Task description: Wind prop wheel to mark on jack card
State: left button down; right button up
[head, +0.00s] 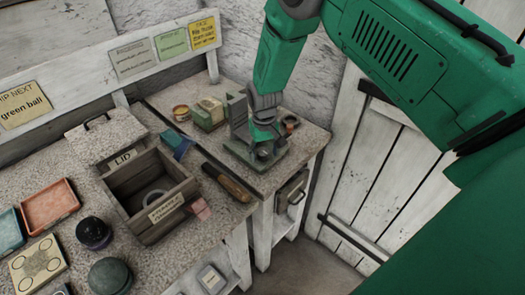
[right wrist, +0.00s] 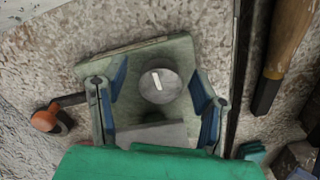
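The prop wheel (right wrist: 158,85) is a round grey knob with a white bar on its face, in the middle of the right wrist view. It sits on a grey-green square base plate (right wrist: 110,68); the plate also shows in the head view (head: 275,172) on the right end of the bench. My right gripper (right wrist: 158,100) is open, with a blue-padded finger on each side of the wheel and visible gaps between. In the head view my right gripper (head: 262,150) hides most of the wheel. I cannot tell which wall card is the jack card. My left gripper is out of view.
An orange-ended crank (right wrist: 47,122) lies left of the plate in the wrist view. A wooden-handled tool (head: 226,182) and an open wooden box (head: 180,207) lie left of it in the head view. Cards (head: 171,43) hang behind. A white plank door (head: 375,170) stands right.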

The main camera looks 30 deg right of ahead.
aim_at(264, 151)
jog(key=shift+w+r, duration=0.1)
jog(key=shift+w+r, duration=0.15)
jog(key=shift+r, duration=0.4)
notch_tip(264, 151, up, 11)
jog(key=shift+f, duration=0.15)
jog(key=shift+f, duration=0.1)
